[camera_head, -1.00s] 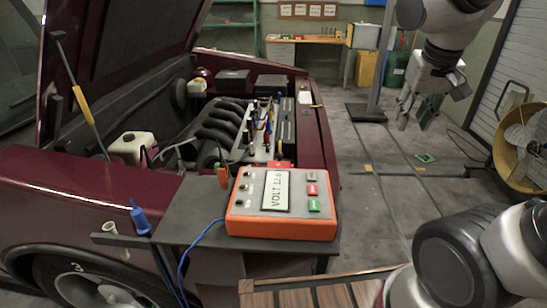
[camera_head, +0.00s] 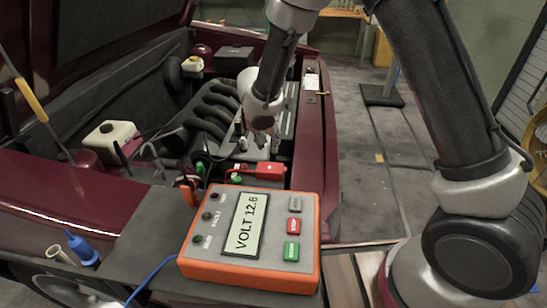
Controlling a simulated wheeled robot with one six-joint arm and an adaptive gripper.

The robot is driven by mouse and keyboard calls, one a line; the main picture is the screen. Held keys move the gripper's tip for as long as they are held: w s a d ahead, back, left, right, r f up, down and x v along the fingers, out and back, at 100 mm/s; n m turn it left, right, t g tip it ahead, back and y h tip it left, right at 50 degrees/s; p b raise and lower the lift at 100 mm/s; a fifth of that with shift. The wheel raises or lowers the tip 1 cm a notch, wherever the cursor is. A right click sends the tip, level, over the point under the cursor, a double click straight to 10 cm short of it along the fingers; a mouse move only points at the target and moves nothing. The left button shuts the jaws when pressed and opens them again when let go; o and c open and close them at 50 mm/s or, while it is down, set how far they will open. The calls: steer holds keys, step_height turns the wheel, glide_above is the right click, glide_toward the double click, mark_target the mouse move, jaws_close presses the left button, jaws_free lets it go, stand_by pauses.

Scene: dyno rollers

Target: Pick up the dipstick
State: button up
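I cannot make out the dipstick for certain. Several thin tools with coloured handles stood on a light panel beside the black ribbed engine manifold (camera_head: 215,112) in the earlier view; my arm now covers most of that spot. My gripper (camera_head: 262,140) is down in the engine bay of the dark red car, right of the manifold and behind a red block (camera_head: 262,172). It is small and partly hidden by my wrist, so its finger gap and anything between the fingers cannot be made out.
An orange tester (camera_head: 225,268) reading "VOLT 12.6" sits on a dark shelf (camera_head: 155,225) in front. The raised hood is at the upper left, near a yellow-handled rod (camera_head: 30,100).

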steer(key=x, duration=0.5)
steer(key=shift+d+f, duration=0.1)
steer(key=shift+d, duration=0.2)
jaws_close()
